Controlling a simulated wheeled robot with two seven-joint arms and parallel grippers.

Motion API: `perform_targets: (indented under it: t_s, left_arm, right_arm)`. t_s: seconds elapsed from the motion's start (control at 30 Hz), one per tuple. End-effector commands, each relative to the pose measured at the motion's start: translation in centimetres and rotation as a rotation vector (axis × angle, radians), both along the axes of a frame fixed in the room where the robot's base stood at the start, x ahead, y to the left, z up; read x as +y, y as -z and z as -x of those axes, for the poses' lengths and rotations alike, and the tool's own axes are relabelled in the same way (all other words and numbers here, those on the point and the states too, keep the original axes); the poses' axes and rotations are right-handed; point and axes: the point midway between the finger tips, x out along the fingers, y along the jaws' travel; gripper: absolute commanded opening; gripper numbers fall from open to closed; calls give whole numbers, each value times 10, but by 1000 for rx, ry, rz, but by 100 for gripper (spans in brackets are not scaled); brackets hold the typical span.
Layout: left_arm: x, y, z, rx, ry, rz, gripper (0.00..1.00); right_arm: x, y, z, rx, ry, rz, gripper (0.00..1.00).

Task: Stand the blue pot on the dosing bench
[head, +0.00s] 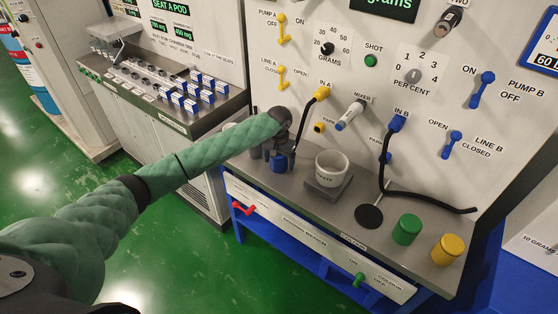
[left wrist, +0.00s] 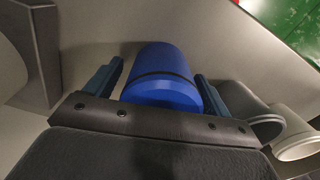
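The blue pot (head: 278,164) is at the left end of the dosing bench (head: 240,163), mostly hidden by my left gripper (head: 279,152) in the head view. In the left wrist view the blue pot (left wrist: 160,75) lies between the two fingers of my left gripper (left wrist: 160,85). A gap shows between the pot and the left finger; the right finger is very close to it or touching. The gripper looks open around the pot. Its base looks at bench-top level, but I cannot tell whether it touches. My right gripper is not in view.
A white pot (head: 331,166) stands on a grey block (head: 328,188) right of the gripper. A black disc (head: 369,217), a green capped pot (head: 407,229) and a yellow one (head: 447,249) stand further right. Hoses hang from the panel behind. Open green floor (head: 150,250) lies in front.

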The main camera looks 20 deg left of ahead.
Motion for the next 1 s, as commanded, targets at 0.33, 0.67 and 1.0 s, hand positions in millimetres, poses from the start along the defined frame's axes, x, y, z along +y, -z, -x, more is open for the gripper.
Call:
perform_targets:
  t_s: [0.33, 0.67, 1.0]
  left_arm:
    - [0, -15, -1, -2, -1, 1, 82]
    - [0, -77, -1, -2, 0, 0, 82]
    - [0, -119, 0, 0, 0, 1, 82]
  right_arm:
    - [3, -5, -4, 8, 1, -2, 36]
    - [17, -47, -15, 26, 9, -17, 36]
    - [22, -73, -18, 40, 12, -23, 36]
